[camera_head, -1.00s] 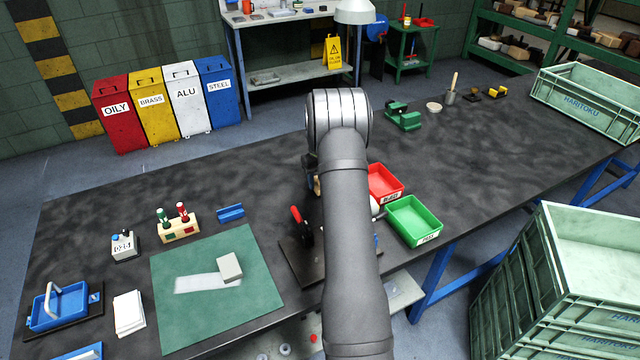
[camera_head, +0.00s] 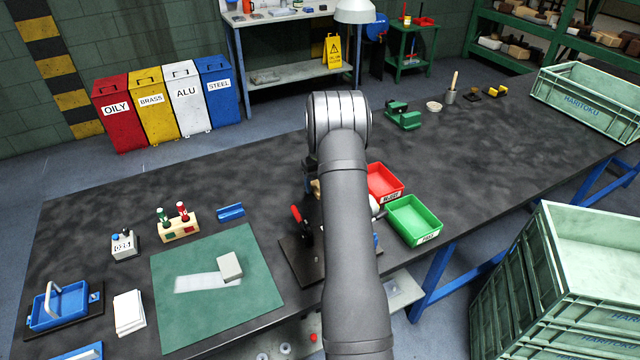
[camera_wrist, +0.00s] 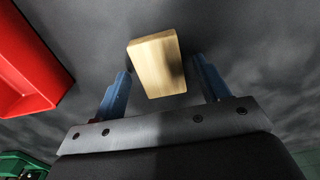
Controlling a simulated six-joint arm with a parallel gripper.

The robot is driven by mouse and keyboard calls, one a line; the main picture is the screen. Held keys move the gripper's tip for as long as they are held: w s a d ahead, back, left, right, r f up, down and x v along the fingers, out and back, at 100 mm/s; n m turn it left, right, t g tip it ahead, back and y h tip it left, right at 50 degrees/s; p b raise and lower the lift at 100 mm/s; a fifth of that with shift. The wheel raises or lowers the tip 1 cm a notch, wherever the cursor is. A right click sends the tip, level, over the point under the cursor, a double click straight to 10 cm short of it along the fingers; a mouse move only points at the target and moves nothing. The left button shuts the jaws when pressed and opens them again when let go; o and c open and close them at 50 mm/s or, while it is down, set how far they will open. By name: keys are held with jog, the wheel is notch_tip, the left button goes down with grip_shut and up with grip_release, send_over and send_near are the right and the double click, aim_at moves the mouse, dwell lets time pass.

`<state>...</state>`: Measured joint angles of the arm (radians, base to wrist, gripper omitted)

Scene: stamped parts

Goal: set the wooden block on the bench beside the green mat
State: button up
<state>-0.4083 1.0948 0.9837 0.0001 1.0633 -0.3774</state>
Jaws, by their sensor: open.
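The wooden block (camera_wrist: 157,65) shows in the wrist view, pale and rectangular, between and a little beyond my fingers. My gripper (camera_wrist: 163,80) is open, with a blue finger on each side of the block and a gap on both sides. In the head view only a small edge of the block (camera_head: 315,187) shows beside my arm, which hides the rest and most of my gripper. The green mat (camera_head: 215,310) lies on the dark bench (camera_head: 110,205) at the left front, with a grey block (camera_head: 229,266) on it.
A red tray (camera_head: 385,181) and a green tray (camera_head: 414,220) stand right of my arm. The red tray (camera_wrist: 25,65) is close by in the wrist view. A fixture with a red handle (camera_head: 297,216) stands left of my arm.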

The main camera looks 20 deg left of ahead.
notch_tip(320, 180, up, 12)
dwell(0.4)
jog(key=shift+f, duration=0.1)
jog(key=shift+f, duration=4.35)
